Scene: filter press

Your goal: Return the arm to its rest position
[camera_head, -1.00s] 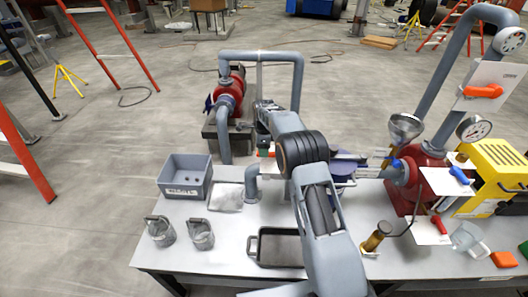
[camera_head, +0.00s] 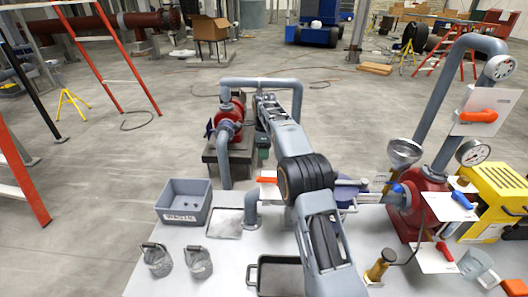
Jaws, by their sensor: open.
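My arm (camera_head: 320,225) rises from the bottom of the head view, bends at a dark ribbed joint, and its upper link (camera_head: 281,125) slopes away over the bench. My gripper (camera_head: 263,148) seems to be the small dark part below the far end of this link, beyond the bench's back edge. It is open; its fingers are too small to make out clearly. I see nothing held in it.
A red pump (camera_head: 230,110) and overhead pipe stand behind.

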